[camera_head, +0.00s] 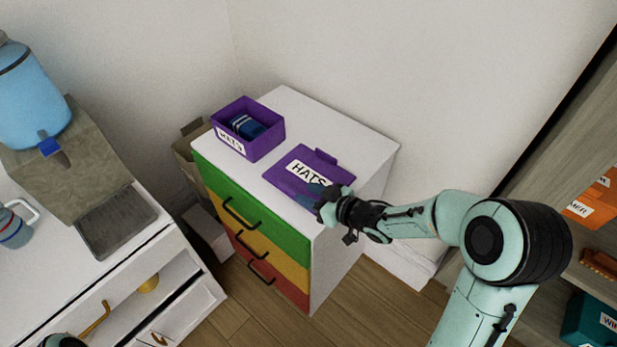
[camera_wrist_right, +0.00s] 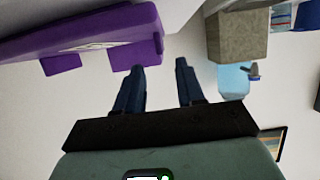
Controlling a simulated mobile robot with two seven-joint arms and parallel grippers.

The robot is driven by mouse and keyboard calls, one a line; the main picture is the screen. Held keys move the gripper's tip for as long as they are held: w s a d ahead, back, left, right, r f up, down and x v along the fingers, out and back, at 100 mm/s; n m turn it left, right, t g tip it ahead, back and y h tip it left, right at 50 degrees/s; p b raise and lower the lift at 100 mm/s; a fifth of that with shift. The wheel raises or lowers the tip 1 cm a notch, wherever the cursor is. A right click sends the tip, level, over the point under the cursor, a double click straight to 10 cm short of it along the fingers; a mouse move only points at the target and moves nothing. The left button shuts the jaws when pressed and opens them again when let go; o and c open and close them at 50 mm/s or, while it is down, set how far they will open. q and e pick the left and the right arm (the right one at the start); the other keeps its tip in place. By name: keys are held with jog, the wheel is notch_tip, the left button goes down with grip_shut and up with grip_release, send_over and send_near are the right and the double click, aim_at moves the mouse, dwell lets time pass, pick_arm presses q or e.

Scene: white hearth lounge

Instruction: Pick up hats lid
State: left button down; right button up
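The purple hats lid (camera_head: 286,184), with a white "HATS" label and a small tab, lies flat on the white top of the drawer cabinet. It also shows in the right wrist view (camera_wrist_right: 95,28) at upper left, close by. My right gripper (camera_head: 318,196) is at the lid's near right corner, hiding part of it. In the right wrist view my right gripper (camera_wrist_right: 159,66) is open, with its dark blue fingers apart and nothing between them. Whether a finger touches the lid I cannot tell. My left gripper is not in view.
An open purple hats box (camera_head: 270,147) with a dark blue striped item inside stands behind the lid. The drawer cabinet (camera_head: 352,150) has green, yellow and red drawers. A counter with a blue water dispenser (camera_head: 30,100) is at left; a shelf with bins (camera_head: 590,205) at right.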

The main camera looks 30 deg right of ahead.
aim_at(291, 188)
jog(key=x, duration=0.6)
jog(key=shift+a, duration=0.1)
grip_shut()
